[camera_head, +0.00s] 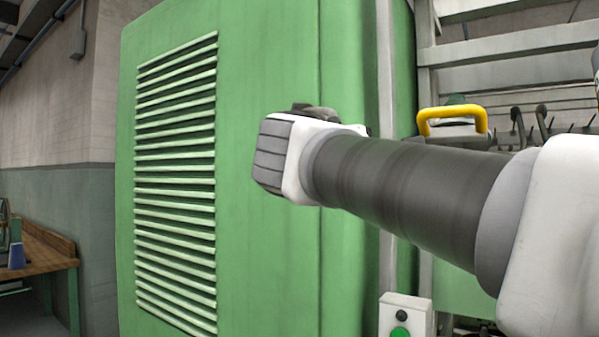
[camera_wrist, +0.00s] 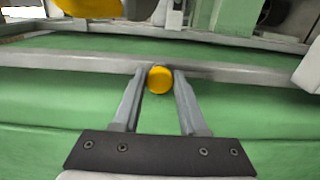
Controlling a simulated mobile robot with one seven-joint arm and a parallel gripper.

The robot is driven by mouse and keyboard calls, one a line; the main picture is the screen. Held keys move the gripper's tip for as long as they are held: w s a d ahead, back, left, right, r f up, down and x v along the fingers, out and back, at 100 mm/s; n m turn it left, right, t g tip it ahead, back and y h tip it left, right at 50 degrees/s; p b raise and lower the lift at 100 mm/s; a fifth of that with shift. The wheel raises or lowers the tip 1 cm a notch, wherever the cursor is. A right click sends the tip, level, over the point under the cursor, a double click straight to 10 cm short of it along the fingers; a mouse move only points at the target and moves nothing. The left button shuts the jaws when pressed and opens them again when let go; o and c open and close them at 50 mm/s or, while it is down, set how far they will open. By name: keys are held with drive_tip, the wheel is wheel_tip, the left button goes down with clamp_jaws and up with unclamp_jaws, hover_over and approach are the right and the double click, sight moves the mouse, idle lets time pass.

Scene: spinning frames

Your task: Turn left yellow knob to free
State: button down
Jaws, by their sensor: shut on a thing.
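In the wrist view a round yellow knob (camera_wrist: 159,80) sits at the grey rail along the green machine. My gripper (camera_wrist: 158,84) has its two grey fingers on either side of the knob and is shut on it. In the head view my arm reaches across to the green machine, and my gripper's fingers and the knob are hidden. A larger yellow shape (camera_wrist: 88,14) is cut off at the top left of the wrist view; I cannot tell what it is.
The tall green cabinet (camera_head: 265,240) with a slatted vent fills the middle of the head view. A yellow handle (camera_head: 452,112) stands behind my arm. A white box with a green button (camera_head: 400,331) is below it. A wooden workbench (camera_head: 45,252) is at far left.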

idle(0.4)
drive_tip(key=c, duration=0.8)
unclamp_jaws()
drive_tip(key=shift+o, duration=0.2)
drive_tip(key=shift+s+a, duration=0.1)
drive_tip(key=shift+s, duration=0.05)
